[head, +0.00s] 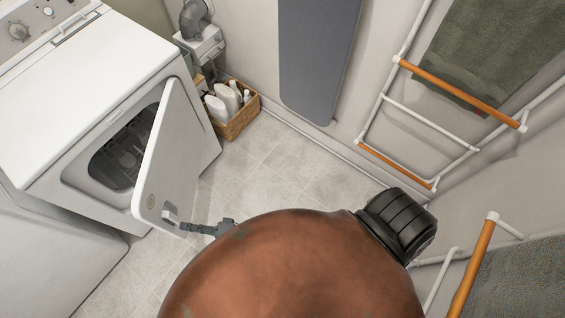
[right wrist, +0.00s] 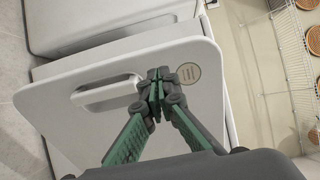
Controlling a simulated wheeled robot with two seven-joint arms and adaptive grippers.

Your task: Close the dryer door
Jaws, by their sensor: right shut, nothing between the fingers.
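The white dryer (head: 105,95) stands at the left in the head view. Its door (head: 172,150) stands open, swung out to the right of the dark drum opening (head: 122,155). My right gripper (head: 186,228) is at the door's lower edge, close to the small handle (head: 170,214). In the right wrist view, my right gripper (right wrist: 155,88) is shut and empty in front of the door face (right wrist: 120,62). Its tips are just right of the handle (right wrist: 107,92), beside a round label (right wrist: 189,73). I cannot tell whether they touch the door. My left gripper is not in view.
An ironing board (head: 315,60) leans on the back wall. A towel rack (head: 415,112) stands at the right. The tiled floor (head: 270,175) between is clear.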

